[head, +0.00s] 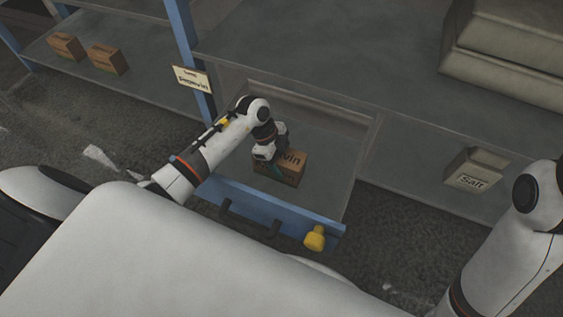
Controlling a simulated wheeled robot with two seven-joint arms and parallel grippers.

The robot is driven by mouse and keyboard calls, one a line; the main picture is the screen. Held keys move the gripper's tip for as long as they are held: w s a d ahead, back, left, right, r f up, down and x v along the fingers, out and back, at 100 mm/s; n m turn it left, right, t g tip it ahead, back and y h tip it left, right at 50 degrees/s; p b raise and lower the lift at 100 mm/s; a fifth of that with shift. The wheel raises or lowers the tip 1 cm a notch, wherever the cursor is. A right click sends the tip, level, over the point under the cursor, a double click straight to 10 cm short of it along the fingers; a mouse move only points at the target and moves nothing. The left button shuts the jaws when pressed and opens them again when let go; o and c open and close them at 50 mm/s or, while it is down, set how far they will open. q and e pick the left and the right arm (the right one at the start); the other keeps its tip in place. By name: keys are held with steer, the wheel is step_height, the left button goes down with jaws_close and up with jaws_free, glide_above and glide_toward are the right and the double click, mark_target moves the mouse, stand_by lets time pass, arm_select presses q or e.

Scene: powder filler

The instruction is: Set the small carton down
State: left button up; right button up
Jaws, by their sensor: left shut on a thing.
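A small brown carton (288,171) with dark lettering is in the middle of the head view, inside an open blue-fronted tray or drawer (325,200). My left gripper (267,155) is at the carton's upper left side and is shut on it. Its fingers are mostly hidden behind the wrist and the carton. I cannot tell whether the carton's underside touches the tray floor. My right arm comes in at the lower right, but its gripper is outside the picture.
A yellow knob (314,238) is on the tray's blue front. A box marked Salt (475,170) stands on the shelf to the right. Two brown cartons (107,59) are on the left shelf. A blue post (186,45) with a label (192,79) rises left of the tray.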

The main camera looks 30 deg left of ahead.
arm_select(q)
steer(key=o, duration=1.3)
